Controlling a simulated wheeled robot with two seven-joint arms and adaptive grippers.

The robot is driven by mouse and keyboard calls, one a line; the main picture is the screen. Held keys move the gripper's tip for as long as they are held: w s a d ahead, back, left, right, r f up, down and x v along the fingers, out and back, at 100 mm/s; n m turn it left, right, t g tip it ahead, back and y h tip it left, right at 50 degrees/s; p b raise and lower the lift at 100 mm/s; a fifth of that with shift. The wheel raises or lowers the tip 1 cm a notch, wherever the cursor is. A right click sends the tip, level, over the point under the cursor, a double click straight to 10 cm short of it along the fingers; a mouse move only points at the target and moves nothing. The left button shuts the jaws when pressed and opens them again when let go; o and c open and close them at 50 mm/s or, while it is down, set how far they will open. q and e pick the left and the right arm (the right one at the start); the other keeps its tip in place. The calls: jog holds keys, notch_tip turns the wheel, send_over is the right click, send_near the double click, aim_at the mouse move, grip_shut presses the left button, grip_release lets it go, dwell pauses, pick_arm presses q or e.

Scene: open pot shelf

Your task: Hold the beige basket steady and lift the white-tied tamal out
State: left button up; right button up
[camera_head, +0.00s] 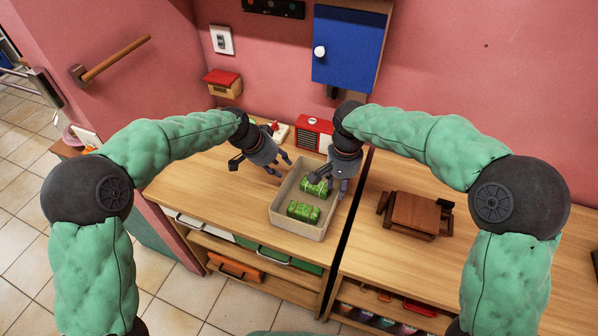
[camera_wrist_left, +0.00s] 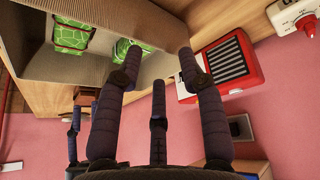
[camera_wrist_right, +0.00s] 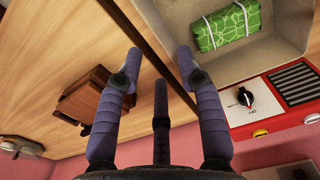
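The beige basket (camera_head: 274,207) stands on the wooden counter. Two green-wrapped tamales lie in it. The rear tamal (camera_head: 316,187) appears to have pale white ties in the right wrist view (camera_wrist_right: 228,27). The front tamal (camera_head: 303,211) shows darker, reddish ties in the left wrist view (camera_wrist_left: 72,36). My left gripper (camera_head: 279,166) is open and empty, by the basket's rear left side. My right gripper (camera_head: 341,188) is open above the basket's right rim, its fingers on either side of the rim line in the right wrist view. Contact with the rim cannot be told.
A red slatted box with a dial (camera_head: 313,133) stands behind the basket. A small brown wooden stand (camera_head: 414,214) is on the counter at right. A dark gap (camera_head: 352,222) splits the counter beside the basket. A blue cabinet (camera_head: 347,48) hangs on the pink wall.

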aim_at(335, 213)
pick_arm(q)
jog(key=s+d+m, duration=0.2)
jog(key=d+m, duration=0.2)
jog(key=d, duration=0.2)
jog(key=shift+f+g+h, duration=0.3)
jog(key=shift+f, duration=0.1)
pick_arm(e)
notch_tip(335, 213, down, 11)
jog(key=shift+r, duration=0.1)
